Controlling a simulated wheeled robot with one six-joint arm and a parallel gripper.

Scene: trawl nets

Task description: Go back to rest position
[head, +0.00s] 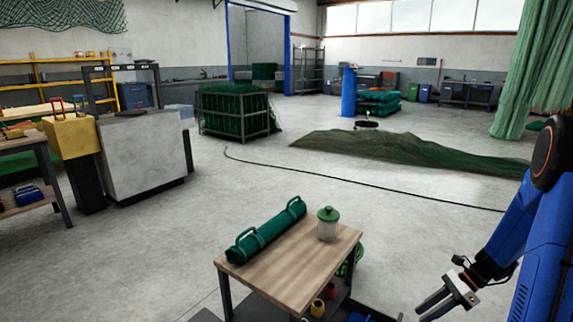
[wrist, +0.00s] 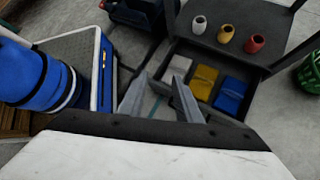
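My gripper (head: 424,311) hangs low at the lower right of the head view, to the right of the wooden-topped table (head: 327,250). My blue arm is bent down above it. Beyond the fingertips, to the right, an open drawer (wrist: 243,120) holds a grey, a yellow and a blue folded piece.
A green rolled tube (head: 266,232) and a green-lidded jar (head: 327,224) are on the table. Beige (wrist: 199,25), yellow (wrist: 225,34) and red (wrist: 255,43) cups stand on its lower shelf. A green basket (wrist: 310,72) is at the right. Open floor lies beyond, with a hose (head: 330,178) across it.

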